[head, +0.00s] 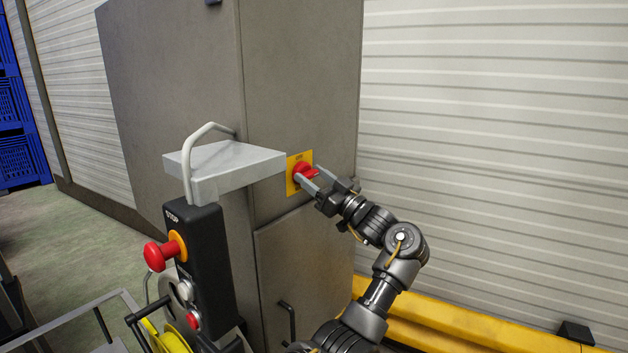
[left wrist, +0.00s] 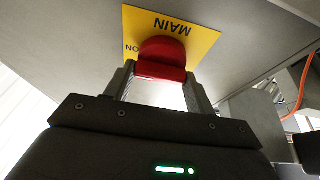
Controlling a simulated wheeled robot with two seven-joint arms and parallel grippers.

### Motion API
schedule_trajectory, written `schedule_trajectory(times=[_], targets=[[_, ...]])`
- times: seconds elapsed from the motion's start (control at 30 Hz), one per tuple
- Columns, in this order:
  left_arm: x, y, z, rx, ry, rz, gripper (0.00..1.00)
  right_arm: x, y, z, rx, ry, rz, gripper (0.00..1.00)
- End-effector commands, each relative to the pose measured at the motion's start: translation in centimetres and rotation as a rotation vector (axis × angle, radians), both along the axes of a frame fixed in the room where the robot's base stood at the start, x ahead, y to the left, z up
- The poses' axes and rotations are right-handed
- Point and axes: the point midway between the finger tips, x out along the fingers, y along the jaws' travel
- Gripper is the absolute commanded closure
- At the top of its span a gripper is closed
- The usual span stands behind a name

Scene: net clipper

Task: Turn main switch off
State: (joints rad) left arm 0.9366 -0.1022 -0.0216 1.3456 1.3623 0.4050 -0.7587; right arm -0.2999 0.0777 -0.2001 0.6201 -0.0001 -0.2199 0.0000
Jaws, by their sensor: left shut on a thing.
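The main switch is a red rotary knob (head: 303,173) on a yellow plate (head: 293,187), fixed to the side of a grey cabinet (head: 298,80). My left gripper (head: 313,180) reaches it from the right and is shut on the red knob. In the left wrist view the knob (left wrist: 162,60) sits between the two fingers (left wrist: 160,88). The yellow plate (left wrist: 197,38) there reads "MAIN" upside down, with "ON" beside the knob. The fingers hide part of the knob, and no "OFF" mark can be read. My right gripper is not in view.
A black control box (head: 205,270) with a red stop button (head: 160,256) stands left of the switch, under a grey shelf (head: 225,165) with a bent handle. A yellow barrier (head: 470,330) runs along the floor at the lower right, by the pale ribbed wall (head: 500,150).

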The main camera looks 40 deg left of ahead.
Motion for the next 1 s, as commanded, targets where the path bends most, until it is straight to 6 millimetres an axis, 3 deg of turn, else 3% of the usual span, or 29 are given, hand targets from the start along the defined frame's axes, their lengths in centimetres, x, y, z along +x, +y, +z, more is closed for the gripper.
schedule_trajectory(times=[0.27, 0.6, 0.8, 1.0], targets=[[0.1, 0.0, -0.9, -0.001, -0.148, 0.000, 0.68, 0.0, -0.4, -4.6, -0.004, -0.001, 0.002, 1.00], [0.2, -0.1, -0.7, 0.005, -0.457, -0.001, 0.68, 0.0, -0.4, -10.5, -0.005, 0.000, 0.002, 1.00], [0.2, -0.1, -0.2, 0.009, -0.646, -0.002, 0.68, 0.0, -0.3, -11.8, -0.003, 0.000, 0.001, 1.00], [0.2, -0.1, 0.2, 0.011, -0.836, 0.000, 0.68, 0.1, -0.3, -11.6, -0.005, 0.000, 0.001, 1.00]])
